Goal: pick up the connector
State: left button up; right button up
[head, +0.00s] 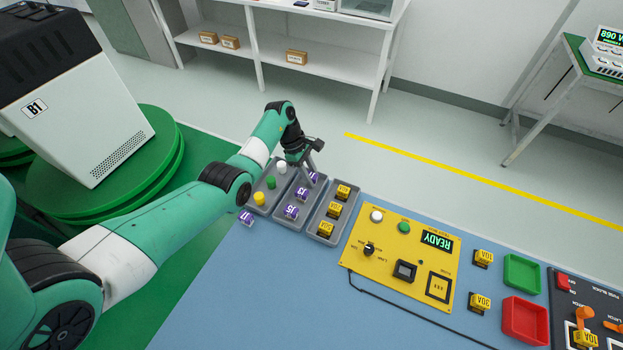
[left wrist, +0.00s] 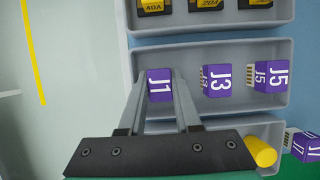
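Several purple connectors lie in the middle grey tray (left wrist: 218,112): the J1 connector (left wrist: 160,86), the J3 connector (left wrist: 219,80) and a J5 connector (left wrist: 272,76). My left gripper (head: 312,175) reaches down into the far end of this tray; in the left wrist view its fingers (left wrist: 161,80) stand on both sides of J1, with no visible gap. J1 looks level with its neighbours, still in the tray. Another purple connector (head: 246,218) lies outside the trays on the blue table. My right gripper shows in neither view.
One side tray holds yellow fuses (head: 334,210); the other holds white, green and yellow cylinders (head: 259,199). A yellow panel (head: 395,270) with a READY display stands right of the trays. Green (head: 522,272) and red (head: 525,320) bins lie farther right. The blue table (head: 240,300) is clear in front.

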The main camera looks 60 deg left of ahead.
aim_at(316, 179)
pick_arm(q)
jog(key=shift+r, duration=0.15)
grip_shut()
jog(key=shift+r+p, duration=0.3)
jog(key=r+p, duration=0.1)
jog(key=r, duration=0.1)
jog(key=r+p, duration=0.1)
jog(key=p, duration=0.1)
jog(key=shift+s+d+r, duration=0.2)
jog(key=shift+r, duration=0.2)
jog(key=s+d+r+p, duration=0.1)
jog(key=r, duration=0.1)
jog(key=s+d+r+p, duration=0.1)
jog(key=p, duration=0.1)
jog(key=s+d+r+p, duration=0.1)
jog(key=r+p, duration=0.1)
jog(key=shift+s+d+r, duration=0.15)
jog(key=shift+s+r, duration=0.1)
jog(key=shift+r, duration=0.05)
jog(key=s+d+r+p, duration=0.2)
jog(key=s+d+p, duration=0.3)
jog(key=p, duration=0.3)
jog(key=shift+s+d+r+p, duration=0.35)
jog(key=shift+s+d, duration=0.05)
jog(key=shift+s, duration=0.25)
